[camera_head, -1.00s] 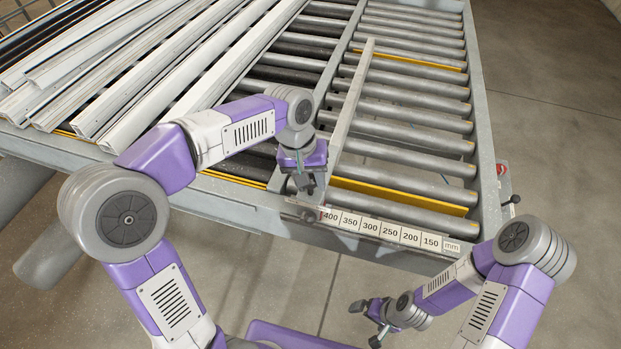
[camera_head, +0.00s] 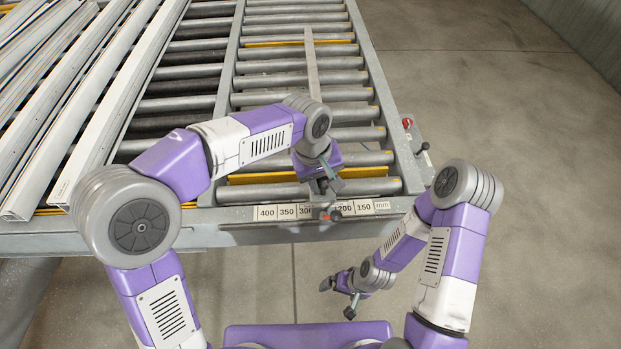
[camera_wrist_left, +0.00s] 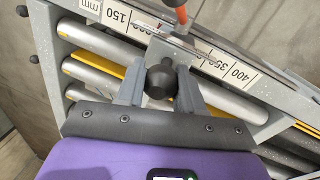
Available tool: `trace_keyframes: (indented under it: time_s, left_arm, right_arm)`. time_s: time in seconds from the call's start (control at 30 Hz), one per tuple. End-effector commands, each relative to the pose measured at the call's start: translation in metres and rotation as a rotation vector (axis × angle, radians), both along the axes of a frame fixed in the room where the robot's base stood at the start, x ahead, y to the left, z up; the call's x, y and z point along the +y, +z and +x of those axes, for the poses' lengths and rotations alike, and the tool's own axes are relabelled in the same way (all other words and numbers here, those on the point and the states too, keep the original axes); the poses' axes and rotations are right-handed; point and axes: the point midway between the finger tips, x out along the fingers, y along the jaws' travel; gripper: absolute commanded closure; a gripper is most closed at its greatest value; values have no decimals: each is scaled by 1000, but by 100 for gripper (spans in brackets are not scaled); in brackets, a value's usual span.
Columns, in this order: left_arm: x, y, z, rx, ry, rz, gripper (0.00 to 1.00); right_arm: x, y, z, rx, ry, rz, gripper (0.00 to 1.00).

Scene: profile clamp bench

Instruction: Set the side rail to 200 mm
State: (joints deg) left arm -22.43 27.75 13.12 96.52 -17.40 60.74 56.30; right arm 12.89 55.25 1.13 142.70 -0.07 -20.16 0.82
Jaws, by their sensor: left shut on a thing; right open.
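The side rail (camera_head: 313,66) is a long grey bar lying across the rollers, running away from me. My left gripper (camera_head: 326,187) is at its near end. In the left wrist view my left gripper (camera_wrist_left: 160,92) is shut with its two fingers on either side of a round black knob (camera_wrist_left: 161,80). The number scale (camera_head: 267,213) runs along the front edge, from 400 at left to 150 at right. An orange-red pointer (camera_head: 325,215) stands about where 250 belongs, and that number is hidden. My right gripper (camera_head: 338,298) is open and empty, low over the floor.
Long pale profiles (camera_head: 105,110) lie on the left of the roller table. Grey rollers (camera_head: 355,133) fill the bed on both sides of the rail. A red button (camera_head: 407,123) and a crank handle (camera_head: 423,148) are on the right side. Open floor (camera_head: 480,90) lies to the right.

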Motion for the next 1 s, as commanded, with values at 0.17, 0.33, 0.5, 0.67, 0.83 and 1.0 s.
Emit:
trace_keyframes:
  time_s: [0.17,0.33,0.5,0.67,0.83,1.0]
  left_arm:
    - [-2,1,2,-5,11,-4,100]
    - [-2,2,2,-6,12,-4,100]
    - [-2,2,3,-6,11,-4,54]
    - [-2,1,2,-5,11,-2,40]
    - [-2,1,2,-3,10,-1,40]
    - [0,12,1,-5,11,-2,40]
  right_arm:
    - [0,1,0,0,0,0,0]
    - [0,1,0,0,0,0,0]
    - [0,1,0,0,0,0,0]
    - [0,1,0,0,0,0,0]
    - [0,1,0,0,0,0,0]
    - [0,2,0,0,0,0,0]
